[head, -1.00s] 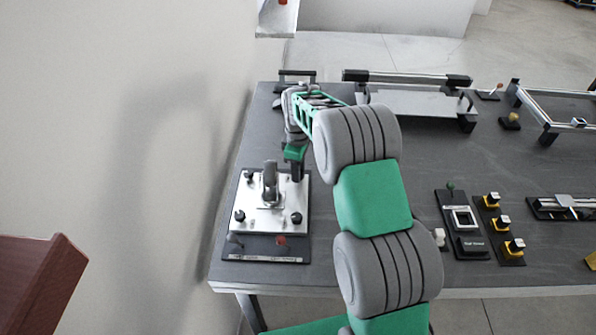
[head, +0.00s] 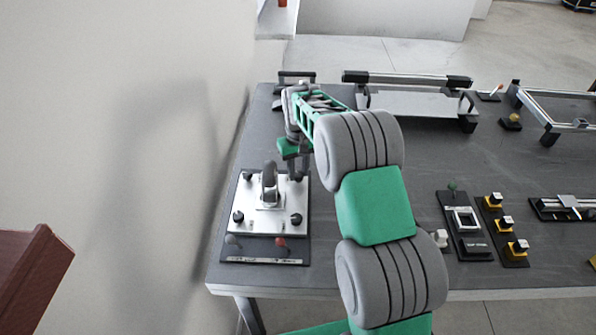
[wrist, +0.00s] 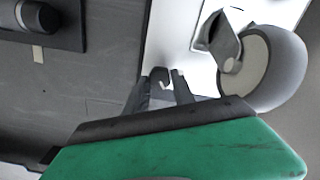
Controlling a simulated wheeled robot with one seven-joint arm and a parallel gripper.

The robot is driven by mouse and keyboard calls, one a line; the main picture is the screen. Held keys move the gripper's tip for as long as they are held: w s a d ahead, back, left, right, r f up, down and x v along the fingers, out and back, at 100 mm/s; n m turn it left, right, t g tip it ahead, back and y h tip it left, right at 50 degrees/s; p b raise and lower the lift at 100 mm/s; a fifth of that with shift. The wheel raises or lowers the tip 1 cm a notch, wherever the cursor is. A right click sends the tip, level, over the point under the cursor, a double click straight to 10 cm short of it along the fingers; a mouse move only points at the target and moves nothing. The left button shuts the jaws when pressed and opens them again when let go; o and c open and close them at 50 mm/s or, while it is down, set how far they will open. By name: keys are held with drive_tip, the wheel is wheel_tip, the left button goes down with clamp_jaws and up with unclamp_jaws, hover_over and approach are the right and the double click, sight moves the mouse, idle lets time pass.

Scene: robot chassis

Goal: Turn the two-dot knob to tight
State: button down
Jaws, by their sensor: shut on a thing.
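A silvery plate (head: 255,224) with a caster wheel (head: 269,180) upright in its middle lies at the table's left end. Dark knobs sit at its corners: back left (head: 247,175), front left (head: 238,217) and front right (head: 296,219). My gripper (head: 298,176) points down at the back right corner, where it hides most of the knob. In the wrist view its fingers (wrist: 164,88) are shut on a dark knob (wrist: 159,76) with a light mark on top. The caster wheel shows close to the right of the fingers (wrist: 270,65). Dots on the knobs are too small to tell.
A wall stands close on the left.

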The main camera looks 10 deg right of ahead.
sight(298, 174)
drive_tip(key=shift+m, duration=0.6)
drive_tip(key=c, duration=1.1)
unclamp_jaws()
drive_tip(key=shift+o, duration=0.2)
drive_tip(key=shift+r, duration=0.1)
wheel_tip(298, 174, up, 8)
drive_tip(key=shift+f+b, duration=0.15)
drive_tip(key=shift+b, duration=0.25)
